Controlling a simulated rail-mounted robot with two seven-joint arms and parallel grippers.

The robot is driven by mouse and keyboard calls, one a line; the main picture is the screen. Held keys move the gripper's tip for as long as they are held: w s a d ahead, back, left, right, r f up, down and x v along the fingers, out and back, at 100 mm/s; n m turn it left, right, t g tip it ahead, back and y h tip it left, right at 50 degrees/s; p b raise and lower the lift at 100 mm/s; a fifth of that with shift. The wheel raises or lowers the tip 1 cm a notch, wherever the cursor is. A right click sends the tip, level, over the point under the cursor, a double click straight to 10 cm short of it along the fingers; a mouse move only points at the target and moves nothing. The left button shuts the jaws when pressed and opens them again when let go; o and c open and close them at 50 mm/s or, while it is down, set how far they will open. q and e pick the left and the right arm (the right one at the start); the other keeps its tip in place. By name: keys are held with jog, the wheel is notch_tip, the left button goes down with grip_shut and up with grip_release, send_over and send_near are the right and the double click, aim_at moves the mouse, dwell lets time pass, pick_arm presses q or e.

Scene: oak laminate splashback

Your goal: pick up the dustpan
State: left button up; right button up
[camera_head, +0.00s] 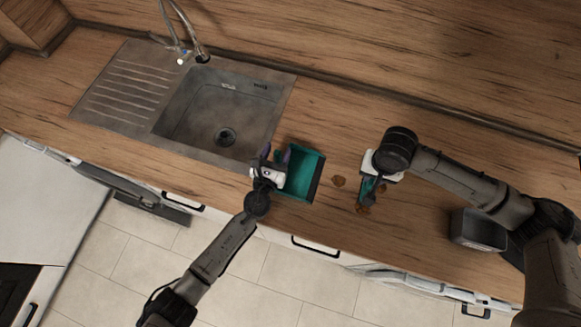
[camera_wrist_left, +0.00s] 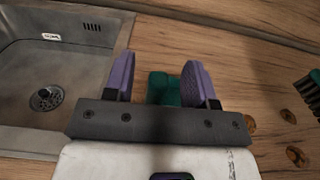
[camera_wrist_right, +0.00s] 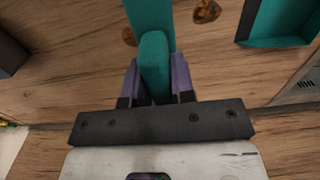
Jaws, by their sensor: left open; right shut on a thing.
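The teal dustpan (camera_head: 309,160) lies on the wooden counter just right of the sink. My left gripper (camera_head: 279,157) is at its left side, open. In the left wrist view, the dustpan's teal handle (camera_wrist_left: 163,90) shows between the two spread purple fingers (camera_wrist_left: 160,80); whether they touch it I cannot tell. My right gripper (camera_head: 369,183) is shut on the teal brush (camera_wrist_right: 153,50), to the right of the dustpan. The brush's dark bristles (camera_wrist_left: 310,92) show at the right edge of the left wrist view. The dustpan's corner shows in the right wrist view (camera_wrist_right: 283,40).
Brown crumbs (camera_head: 339,181) lie on the counter between dustpan and brush, with more by the brush (camera_head: 362,210). The sink (camera_head: 215,110) is to the left, with a faucet (camera_head: 185,40) behind. A grey metal box (camera_head: 478,231) stands at the right. The counter behind the brush is clear.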

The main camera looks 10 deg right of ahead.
pick_arm(q)
jog(key=shift+x, duration=1)
jog(key=shift+c, duration=0.2)
grip_shut()
